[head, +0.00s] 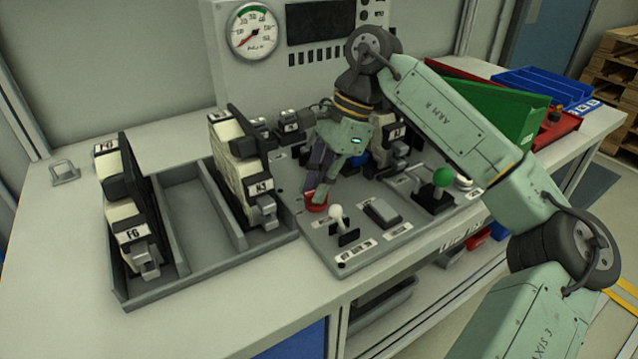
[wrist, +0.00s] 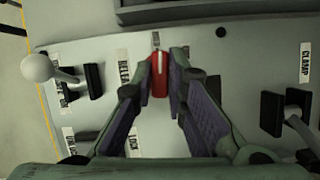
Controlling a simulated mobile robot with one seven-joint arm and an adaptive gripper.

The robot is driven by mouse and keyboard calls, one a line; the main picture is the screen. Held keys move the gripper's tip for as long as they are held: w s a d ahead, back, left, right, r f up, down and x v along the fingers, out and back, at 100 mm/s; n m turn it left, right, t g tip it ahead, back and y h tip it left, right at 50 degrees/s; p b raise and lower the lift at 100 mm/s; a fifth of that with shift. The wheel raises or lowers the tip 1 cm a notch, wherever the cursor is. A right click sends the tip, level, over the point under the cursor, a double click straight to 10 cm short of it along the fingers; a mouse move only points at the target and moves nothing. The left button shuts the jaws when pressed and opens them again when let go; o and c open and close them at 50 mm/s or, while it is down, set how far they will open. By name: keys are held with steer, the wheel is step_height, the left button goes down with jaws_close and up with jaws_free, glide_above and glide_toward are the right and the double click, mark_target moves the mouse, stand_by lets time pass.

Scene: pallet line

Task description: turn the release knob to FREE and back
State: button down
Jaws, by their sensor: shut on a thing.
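The red release knob (head: 316,203) sits on the grey control panel (head: 375,235), near its left front part. In the wrist view the knob (wrist: 159,76) has a pale line along its top, pointing to the upper edge of the picture. My gripper (head: 317,194) reaches down onto the knob from above. In the wrist view the fingertips of my gripper (wrist: 161,72) close on the knob from both sides. A label beside the knob is partly hidden by the left finger, so I cannot read it all. The FREE mark cannot be made out.
A white-balled lever (head: 337,214) stands just right of the knob; a green-balled lever (head: 442,178) is farther right. A grey tray (head: 165,292) with black-and-cream units lies left. A green bin (head: 490,105) and blue tray (head: 545,88) are at the back right. The table's front left is clear.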

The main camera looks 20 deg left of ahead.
steer(key=shift+n, duration=0.6)
steer(key=shift+h, duration=0.3)
steer(key=c, duration=1.6)
jaws_free()
steer(key=v, duration=1.2)
steer(key=shift+w, duration=0.2)
